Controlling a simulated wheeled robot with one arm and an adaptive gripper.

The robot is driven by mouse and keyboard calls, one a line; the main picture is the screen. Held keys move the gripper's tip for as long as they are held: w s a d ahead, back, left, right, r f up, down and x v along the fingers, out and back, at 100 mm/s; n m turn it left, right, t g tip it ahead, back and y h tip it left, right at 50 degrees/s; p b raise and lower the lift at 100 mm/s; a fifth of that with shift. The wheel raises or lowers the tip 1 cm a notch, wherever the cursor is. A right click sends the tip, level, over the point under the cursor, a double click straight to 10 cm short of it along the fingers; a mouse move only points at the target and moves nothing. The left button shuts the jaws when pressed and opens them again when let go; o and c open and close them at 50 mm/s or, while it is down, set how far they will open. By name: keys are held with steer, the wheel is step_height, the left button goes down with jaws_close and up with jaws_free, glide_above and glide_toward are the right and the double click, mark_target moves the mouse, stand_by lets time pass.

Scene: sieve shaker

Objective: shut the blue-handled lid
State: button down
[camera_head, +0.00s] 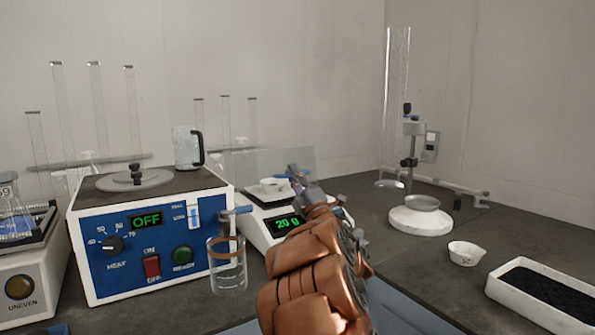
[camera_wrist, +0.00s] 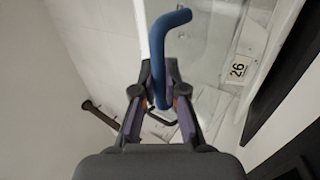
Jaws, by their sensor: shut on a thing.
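My gripper (camera_wrist: 160,100) is shut on the bent blue handle (camera_wrist: 165,45) in the wrist view. The handle rises between the two fingers and hooks to the right at its free end. In the head view my gripper (camera_head: 301,176) is at the balance (camera_head: 258,228), by a clear panel (camera_head: 292,158) that stands raised, which looks like the lid. Most of the handle is hidden there by my gripper. A small white dish (camera_head: 272,186) shows at the balance pan, left of my gripper. The balance display reads 20 g.
A blue heater box (camera_head: 150,245) stands left of the balance, with a glass jar (camera_head: 228,270) in front. A sieve stand (camera_head: 420,220), a small white cup (camera_head: 466,253) and a black-filled tray (camera_head: 545,295) are on the right. The bench between balance and stand is clear.

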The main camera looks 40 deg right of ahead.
steer(key=shift+s+f, duration=0.2)
steer(key=shift+f, duration=0.3)
steer(key=shift+s+f, duration=0.15)
steer(key=shift+f, duration=0.3)
steer(key=c, duration=1.5)
jaws_free()
steer(key=shift+s+a+f, duration=0.1)
steer(key=shift+s+f, duration=0.2)
steer(key=shift+s, duration=0.05)
steer(key=s+a, duration=0.1)
steer(key=s, duration=0.7)
steer(key=s+a, duration=0.1)
steer(key=s, duration=0.3)
steer(key=shift+a, duration=0.35)
